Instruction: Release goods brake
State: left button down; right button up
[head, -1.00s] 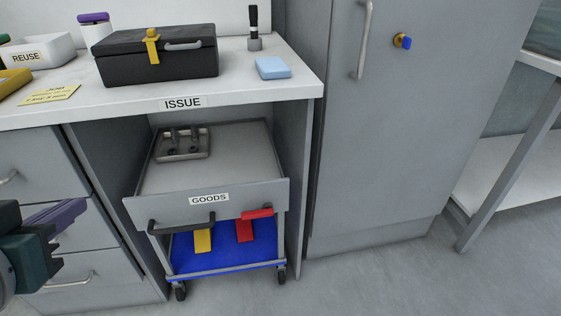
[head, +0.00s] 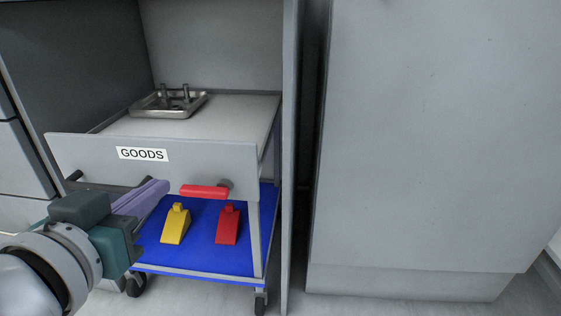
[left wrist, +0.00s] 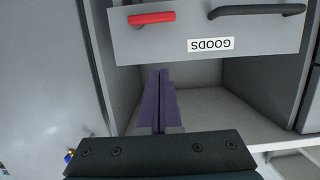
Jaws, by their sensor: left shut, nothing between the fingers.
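My left gripper (head: 163,185) has purple fingers, shut and empty. Its tips are in front of the panel, left of the red lever in the head view, apparently not touching it. My right gripper is not in view.
A yellow wedge (head: 175,226) and a red wedge (head: 229,226) sit on the trolley's blue lower shelf (head: 202,258). A metal tray with pegs (head: 150,108) stands on top. A grey cabinet (head: 430,150) closes off the right side.

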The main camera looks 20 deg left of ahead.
pick_arm(q)
jog(key=b, duration=0.3)
send_over(206, 189)
jog(key=s+a, duration=0.1)
jog(key=s, duration=0.2)
jog(key=f, duration=0.2)
jog(key=shift+a+f, duration=0.2)
jog(key=shift+f, duration=0.1)
jog(key=f+b, duration=0.2)
jog(key=shift+w+f, duration=0.2)
jog(key=shift+f, duration=0.15)
jog(key=shift+s+f+b, duration=0.2)
jog(key=shift+f+b, duration=0.4)
jog(key=shift+b, duration=0.1)
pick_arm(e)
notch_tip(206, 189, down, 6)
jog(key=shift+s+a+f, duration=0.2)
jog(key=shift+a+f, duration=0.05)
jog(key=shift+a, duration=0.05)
pick_arm(q)
jog(key=shift+w, duration=0.1)
